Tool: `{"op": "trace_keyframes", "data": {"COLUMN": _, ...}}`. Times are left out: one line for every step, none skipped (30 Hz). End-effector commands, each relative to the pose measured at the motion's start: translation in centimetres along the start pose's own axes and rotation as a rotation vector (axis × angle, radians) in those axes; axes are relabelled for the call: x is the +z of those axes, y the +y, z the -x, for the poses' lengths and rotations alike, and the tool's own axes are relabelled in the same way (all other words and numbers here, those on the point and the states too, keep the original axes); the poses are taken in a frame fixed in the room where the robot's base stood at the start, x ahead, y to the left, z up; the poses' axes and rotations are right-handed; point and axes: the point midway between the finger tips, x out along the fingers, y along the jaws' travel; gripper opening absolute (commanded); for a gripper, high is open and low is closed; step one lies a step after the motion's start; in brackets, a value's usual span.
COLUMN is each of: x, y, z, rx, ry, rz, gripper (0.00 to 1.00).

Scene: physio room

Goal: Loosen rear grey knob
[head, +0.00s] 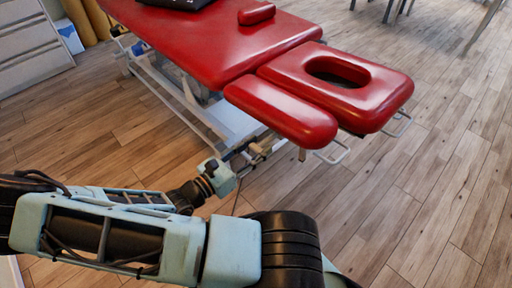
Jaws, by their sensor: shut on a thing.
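A red treatment table (205,45) stands in the head view on a pale metal frame (190,105). Its head section has a cushion with an oval face hole (375,98) and a red armrest pad (280,112) on the near side. My arm comes from the lower left, and my gripper (248,157) is at the frame just below the near armrest pad. It is shut on a small part there, which appears to be the rear grey knob. The knob itself is hidden or too small to make out.
Wire handles (333,154) stick out under the head section. A red bolster (256,13) and a black item (178,3) lie on the table. A drawer cabinet (30,45) stands at the upper left.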

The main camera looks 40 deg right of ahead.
Motion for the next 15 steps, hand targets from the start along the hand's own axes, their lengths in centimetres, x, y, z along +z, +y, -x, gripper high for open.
{"op": "trace_keyframes", "data": {"x": 0.00, "y": 0.02, "z": 0.01, "rx": 0.000, "ry": 0.000, "rz": 0.000, "gripper": 0.15}}
{"op": "trace_keyframes", "data": {"x": 0.00, "y": 0.02, "z": 0.01, "rx": 0.000, "ry": 0.000, "rz": 0.000, "gripper": 0.14}}
{"op": "trace_keyframes", "data": {"x": 0.00, "y": 0.02, "z": 0.02, "rx": 0.000, "ry": 0.000, "rz": 0.000, "gripper": 0.14}}
{"op": "trace_keyframes", "data": {"x": 0.01, "y": 0.02, "z": 0.02, "rx": 0.000, "ry": 0.000, "rz": 0.001, "gripper": 0.14}}
{"op": "trace_keyframes", "data": {"x": 0.03, "y": 0.02, "z": 0.02, "rx": 0.000, "ry": 0.000, "rz": 0.003, "gripper": 0.14}}
{"op": "trace_keyframes", "data": {"x": 0.05, "y": 0.02, "z": 0.01, "rx": 0.000, "ry": 0.000, "rz": 0.007, "gripper": 0.14}}
{"op": "trace_keyframes", "data": {"x": 0.07, "y": 0.01, "z": 0.01, "rx": 0.000, "ry": 0.000, "rz": 0.011, "gripper": 0.14}}
{"op": "trace_keyframes", "data": {"x": 0.10, "y": 0.01, "z": 0.01, "rx": 0.000, "ry": 0.000, "rz": 0.016, "gripper": 0.14}}
{"op": "trace_keyframes", "data": {"x": 0.14, "y": 0.01, "z": 0.00, "rx": 0.000, "ry": 0.000, "rz": 0.026, "gripper": 0.14}}
{"op": "trace_keyframes", "data": {"x": 0.18, "y": 0.00, "z": -0.01, "rx": 0.000, "ry": -0.001, "rz": 0.036, "gripper": 0.14}}
{"op": "trace_keyframes", "data": {"x": 0.23, "y": -0.01, "z": -0.02, "rx": -0.001, "ry": -0.001, "rz": 0.047, "gripper": 0.14}}
{"op": "trace_keyframes", "data": {"x": 0.28, "y": -0.02, "z": -0.04, "rx": -0.001, "ry": -0.002, "rz": 0.064, "gripper": 0.14}}
{"op": "trace_keyframes", "data": {"x": 0.31, "y": -0.03, "z": -0.05, "rx": -0.002, "ry": -0.002, "rz": 0.078, "gripper": 0.14}}
{"op": "trace_keyframes", "data": {"x": 0.32, "y": -0.03, "z": -0.05, "rx": -0.002, "ry": -0.001, "rz": 0.096, "gripper": 0.14}}
{"op": "trace_keyframes", "data": {"x": 0.35, "y": -0.01, "z": -0.04, "rx": -0.002, "ry": -0.001, "rz": 0.119, "gripper": 0.14}}
